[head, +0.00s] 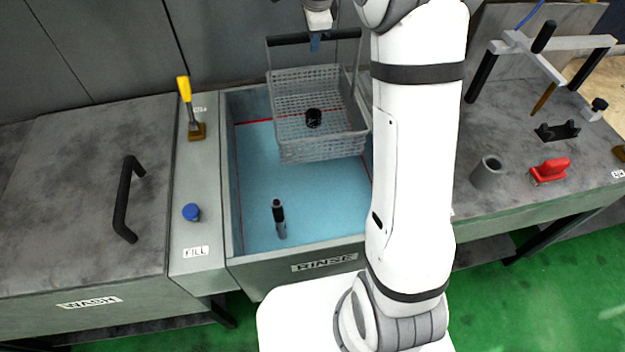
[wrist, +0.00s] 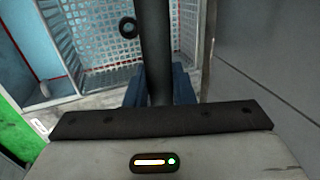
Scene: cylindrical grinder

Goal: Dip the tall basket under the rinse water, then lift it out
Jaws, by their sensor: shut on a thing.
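The tall basket (head: 322,149) is grey perforated mesh with a raised black handle bar (head: 288,40). In the head view it hangs over the back part of the rinse tank (head: 232,226), and I cannot tell whether its bottom touches the blue water (head: 257,185). A small black ring-like part (head: 313,118) lies inside the basket. My gripper (head: 315,42) is shut on the black handle bar. In the wrist view the dark bar (wrist: 156,50) runs between my blue fingers (wrist: 160,87), with the basket mesh (wrist: 105,45) beyond it.
A dark upright fitting (head: 279,219) stands in the tank's front part. Left are a yellow lever (head: 185,90), a blue knob (head: 191,212) and the wash lid (head: 75,200). Right, a bench holds a grey cup (head: 487,172), a red part (head: 550,171) and a frame (head: 545,50).

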